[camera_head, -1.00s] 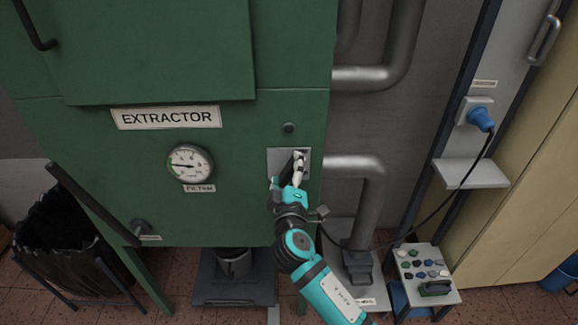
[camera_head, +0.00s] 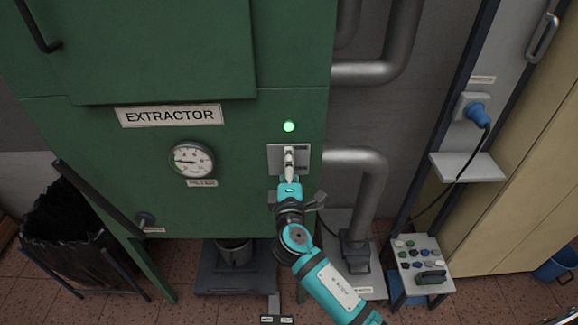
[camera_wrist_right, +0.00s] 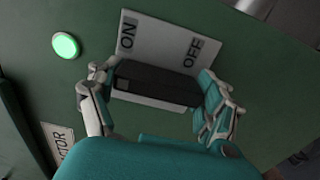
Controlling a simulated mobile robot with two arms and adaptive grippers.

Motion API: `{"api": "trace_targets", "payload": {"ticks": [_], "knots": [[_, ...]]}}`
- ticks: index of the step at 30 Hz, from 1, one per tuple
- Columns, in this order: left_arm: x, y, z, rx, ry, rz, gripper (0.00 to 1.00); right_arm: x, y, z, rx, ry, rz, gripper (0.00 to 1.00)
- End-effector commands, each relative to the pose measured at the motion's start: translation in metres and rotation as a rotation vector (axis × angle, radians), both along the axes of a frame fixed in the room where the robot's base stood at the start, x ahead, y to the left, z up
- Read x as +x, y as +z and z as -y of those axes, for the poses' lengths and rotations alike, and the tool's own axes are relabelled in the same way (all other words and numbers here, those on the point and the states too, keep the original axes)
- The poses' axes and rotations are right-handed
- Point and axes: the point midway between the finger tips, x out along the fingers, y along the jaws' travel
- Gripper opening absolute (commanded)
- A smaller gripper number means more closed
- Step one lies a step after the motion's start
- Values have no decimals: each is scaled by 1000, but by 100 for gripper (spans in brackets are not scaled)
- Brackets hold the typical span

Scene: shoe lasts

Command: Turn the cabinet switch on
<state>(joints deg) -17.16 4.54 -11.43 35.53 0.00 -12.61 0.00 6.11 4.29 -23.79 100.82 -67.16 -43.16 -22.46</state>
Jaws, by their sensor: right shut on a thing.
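The green extractor cabinet (camera_head: 200,170) fills the left and middle of the head view. Its switch is a black block (camera_wrist_right: 155,85) on a light plate (camera_wrist_right: 168,42) marked ON and OFF, seen in the right wrist view. My right gripper (camera_head: 289,165) is at the switch plate (camera_head: 300,153), with a finger on each side of the black block; in the wrist view the gripper (camera_wrist_right: 158,90) is shut on it. The gripper hides most of the switch in the head view. A round lamp (camera_head: 289,127) above the plate glows green. My left gripper is not in view.
A round gauge (camera_head: 192,161) sits on the cabinet, left of the switch. Silver pipes (camera_head: 360,165) run to the right.

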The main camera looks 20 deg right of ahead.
Motion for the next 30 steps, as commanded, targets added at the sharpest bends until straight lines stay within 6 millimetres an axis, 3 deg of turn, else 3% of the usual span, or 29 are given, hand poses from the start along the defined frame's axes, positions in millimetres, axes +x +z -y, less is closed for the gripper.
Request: {"api": "trace_targets", "payload": {"ticks": [8, 9, 13, 23, 30], "knots": [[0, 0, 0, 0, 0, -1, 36, 1, 3, 1, -7, -1, 4, 47], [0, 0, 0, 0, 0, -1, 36, 1, 3, 1, -7, -1, 4, 82], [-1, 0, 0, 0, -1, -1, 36, 1, 2, 1, -6, -1, 3, 99], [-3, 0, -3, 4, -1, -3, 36, -3, 0, -1, -3, 0, 0, 100], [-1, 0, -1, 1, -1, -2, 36, -39, -1, -11, -2, 2, -2, 100]]}}
